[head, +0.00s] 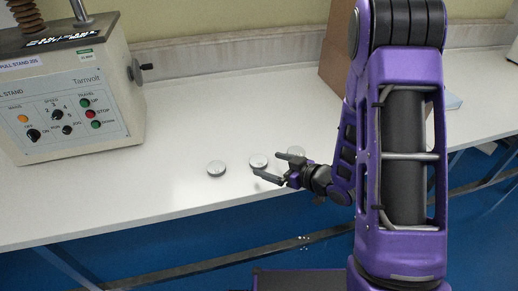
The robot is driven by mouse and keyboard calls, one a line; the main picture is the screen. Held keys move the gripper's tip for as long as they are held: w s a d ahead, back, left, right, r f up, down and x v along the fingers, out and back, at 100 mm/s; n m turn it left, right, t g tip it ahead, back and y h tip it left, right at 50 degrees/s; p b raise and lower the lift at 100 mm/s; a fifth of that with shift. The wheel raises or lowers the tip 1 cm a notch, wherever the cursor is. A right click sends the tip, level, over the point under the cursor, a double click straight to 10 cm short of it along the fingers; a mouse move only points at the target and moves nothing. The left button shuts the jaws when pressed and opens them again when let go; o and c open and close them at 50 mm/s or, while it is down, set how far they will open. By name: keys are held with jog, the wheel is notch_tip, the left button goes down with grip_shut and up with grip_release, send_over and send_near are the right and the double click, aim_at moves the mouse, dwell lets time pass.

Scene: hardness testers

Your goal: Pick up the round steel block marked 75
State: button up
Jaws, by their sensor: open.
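Three round steel blocks are near the front edge of the white bench. The left block (216,169) stands clear of my gripper. The middle block (258,161) is just beyond or between the fingertips of my gripper (272,166). The right block (297,152) is partly hidden behind my gripper. The markings on the blocks are too small to read, so I cannot tell which is marked 75. My gripper is open, and its fingers point left, low over the bench. I cannot tell whether a finger touches a block.
A test machine (70,95) with knobs and buttons stands at the back left of the bench (190,110). A brown panel (337,55) stands behind my arm. The bench is clear between the machine and the blocks. The front edge is close to the blocks.

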aim_at(259, 161)
jog(key=x, duration=0.4)
jog(key=shift+d+f, duration=0.1)
jog(key=shift+f, duration=0.05)
grip_shut()
